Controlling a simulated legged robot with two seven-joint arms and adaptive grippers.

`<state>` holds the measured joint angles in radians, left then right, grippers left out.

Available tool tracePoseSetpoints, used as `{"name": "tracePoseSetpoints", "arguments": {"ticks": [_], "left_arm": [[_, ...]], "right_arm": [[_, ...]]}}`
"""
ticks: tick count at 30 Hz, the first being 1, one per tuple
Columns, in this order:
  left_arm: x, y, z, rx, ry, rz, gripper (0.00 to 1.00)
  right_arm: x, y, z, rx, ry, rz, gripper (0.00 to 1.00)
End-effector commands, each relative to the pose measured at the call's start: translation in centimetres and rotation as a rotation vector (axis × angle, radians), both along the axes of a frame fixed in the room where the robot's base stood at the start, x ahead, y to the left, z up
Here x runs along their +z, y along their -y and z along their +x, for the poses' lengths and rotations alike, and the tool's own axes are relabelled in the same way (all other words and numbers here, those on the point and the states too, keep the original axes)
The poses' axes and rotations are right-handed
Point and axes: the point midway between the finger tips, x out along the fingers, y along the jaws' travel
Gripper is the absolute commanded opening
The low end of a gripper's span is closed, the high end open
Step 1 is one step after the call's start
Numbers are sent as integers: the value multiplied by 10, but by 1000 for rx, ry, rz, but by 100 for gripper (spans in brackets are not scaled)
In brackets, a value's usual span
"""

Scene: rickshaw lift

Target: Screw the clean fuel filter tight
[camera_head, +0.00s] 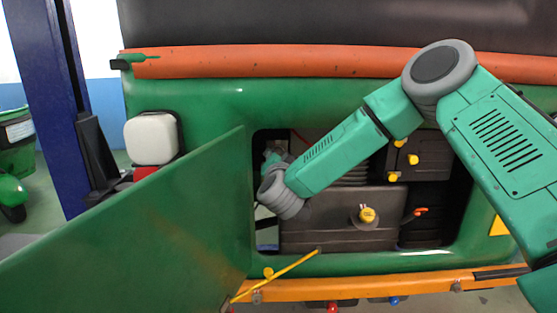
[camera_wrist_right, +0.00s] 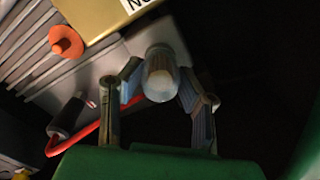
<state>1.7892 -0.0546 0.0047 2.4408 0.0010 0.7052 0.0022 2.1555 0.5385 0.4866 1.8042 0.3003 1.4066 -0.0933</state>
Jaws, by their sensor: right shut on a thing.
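My right arm reaches through the opening in the green rickshaw body, and its gripper (camera_head: 270,162) is at the left side of the engine bay, mostly hidden behind its own wrist. In the right wrist view the two fingers of this gripper (camera_wrist_right: 160,92) are closed around the fuel filter (camera_wrist_right: 162,76), a small translucent, whitish cylinder. Its far end meets the grey engine part behind it, but the thread is not visible. The filter cannot be made out in the head view. My left gripper is not in view.
The open green door panel (camera_head: 150,225) stands left of the opening. A yellow rod (camera_head: 278,277) runs by the sill. In the wrist view a red hose (camera_wrist_right: 88,132), an orange knob (camera_wrist_right: 66,41) and a gold box (camera_wrist_right: 100,14) lie left of the gripper. The right side is dark.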

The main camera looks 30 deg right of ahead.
Motion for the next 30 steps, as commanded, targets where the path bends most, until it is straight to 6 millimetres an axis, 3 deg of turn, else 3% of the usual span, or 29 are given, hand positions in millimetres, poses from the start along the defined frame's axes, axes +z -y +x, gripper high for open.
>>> {"name": "tracePoseSetpoints", "arguments": {"ticks": [29, 30], "left_arm": [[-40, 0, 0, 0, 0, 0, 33], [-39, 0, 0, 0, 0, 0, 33]], "right_arm": [[-1, -2, 2, 5, 171, 277, 5], [0, -2, 2, 6, 172, 280, 37]]}}
